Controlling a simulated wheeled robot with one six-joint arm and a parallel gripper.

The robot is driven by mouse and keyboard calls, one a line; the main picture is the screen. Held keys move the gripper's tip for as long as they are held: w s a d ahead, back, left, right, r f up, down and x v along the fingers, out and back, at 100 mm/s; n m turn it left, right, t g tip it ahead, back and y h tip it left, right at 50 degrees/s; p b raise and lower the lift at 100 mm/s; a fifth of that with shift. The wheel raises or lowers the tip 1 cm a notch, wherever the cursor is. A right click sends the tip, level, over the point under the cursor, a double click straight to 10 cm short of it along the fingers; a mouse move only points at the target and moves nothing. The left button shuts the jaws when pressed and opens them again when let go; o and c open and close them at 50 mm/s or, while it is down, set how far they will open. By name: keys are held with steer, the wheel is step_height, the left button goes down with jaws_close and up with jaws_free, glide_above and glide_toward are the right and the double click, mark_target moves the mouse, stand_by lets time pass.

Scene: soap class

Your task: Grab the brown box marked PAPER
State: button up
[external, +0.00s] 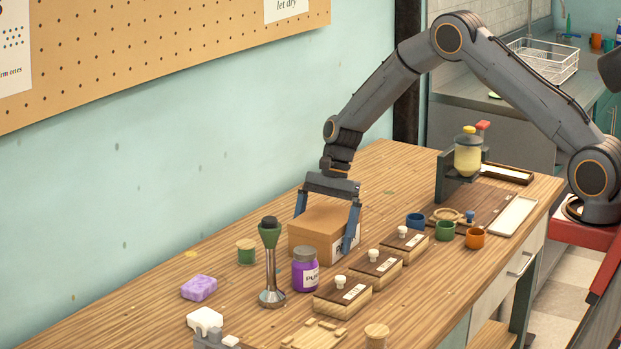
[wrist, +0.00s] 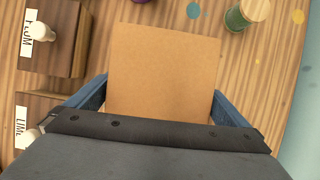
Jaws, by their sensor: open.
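The brown box (external: 318,227) stands on the wooden bench, with a white label on its front that is partly covered by a finger, so the word is only partly readable. Its plain brown top (wrist: 162,72) fills the middle of the wrist view. My gripper (external: 327,225) points down over the box. Its blue fingers are open, one on each side of the box. In the wrist view my gripper (wrist: 160,97) also straddles the box near its lower part. I cannot tell whether the fingers touch its sides.
A purple jar (external: 305,270) and a green-and-steel blender (external: 270,262) stand close in front of the box. A green jar (external: 246,252) is to the left. Several wooden boxes with white knobs (external: 375,265) line the right front.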

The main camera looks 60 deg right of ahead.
steer(key=shift+f, duration=0.25)
stand_by(0.3)
steer(key=c, duration=1)
